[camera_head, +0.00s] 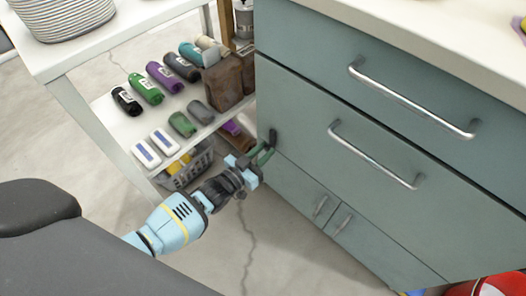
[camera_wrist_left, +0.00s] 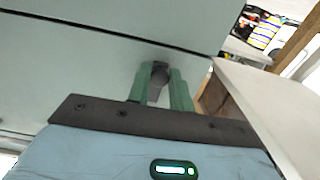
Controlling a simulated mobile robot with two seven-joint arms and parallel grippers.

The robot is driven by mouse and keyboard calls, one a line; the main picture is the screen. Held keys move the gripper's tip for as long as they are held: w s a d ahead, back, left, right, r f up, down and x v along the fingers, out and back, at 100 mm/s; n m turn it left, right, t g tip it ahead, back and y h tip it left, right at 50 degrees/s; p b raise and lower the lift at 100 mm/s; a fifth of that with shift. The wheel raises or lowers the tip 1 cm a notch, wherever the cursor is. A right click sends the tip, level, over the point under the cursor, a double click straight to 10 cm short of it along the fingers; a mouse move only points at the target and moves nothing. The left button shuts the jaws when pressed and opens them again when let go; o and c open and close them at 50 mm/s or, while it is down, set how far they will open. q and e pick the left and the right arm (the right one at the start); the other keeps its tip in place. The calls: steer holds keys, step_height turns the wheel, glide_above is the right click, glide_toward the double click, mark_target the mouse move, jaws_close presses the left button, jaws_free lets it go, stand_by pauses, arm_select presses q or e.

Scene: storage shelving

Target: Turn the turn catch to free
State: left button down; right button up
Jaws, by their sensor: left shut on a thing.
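The turn catch (camera_head: 273,136) is a small dark piece near the left edge of the blue-green cabinet front, beside the large lower drawer. My left gripper (camera_head: 262,154) reaches it from the left with its green fingers at the catch. In the left wrist view the dark catch (camera_wrist_left: 159,68) sits between the two green fingers of my left gripper (camera_wrist_left: 160,86), which are shut on it. The fingers hide part of the catch, and its exact angle is hard to tell. My right gripper is not in view.
The cabinet (camera_head: 340,125) has drawers with metal bar handles (camera_head: 375,155) and small doors below. A white shelf unit (camera_head: 105,105) with several rolled coloured items stands to the left, with a basket (camera_head: 188,165) beneath. A red object (camera_head: 495,286) is at bottom right. Floor in front is clear.

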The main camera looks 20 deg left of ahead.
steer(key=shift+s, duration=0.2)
arm_select(q)
steer(key=c, duration=1.3)
jaws_free()
steer(key=shift+s+a, duration=0.1)
steer(key=shift+s, duration=0.25)
steer(key=p+v, duration=0.2)
steer(key=v, duration=0.5)
steer(key=shift+r, duration=0.1)
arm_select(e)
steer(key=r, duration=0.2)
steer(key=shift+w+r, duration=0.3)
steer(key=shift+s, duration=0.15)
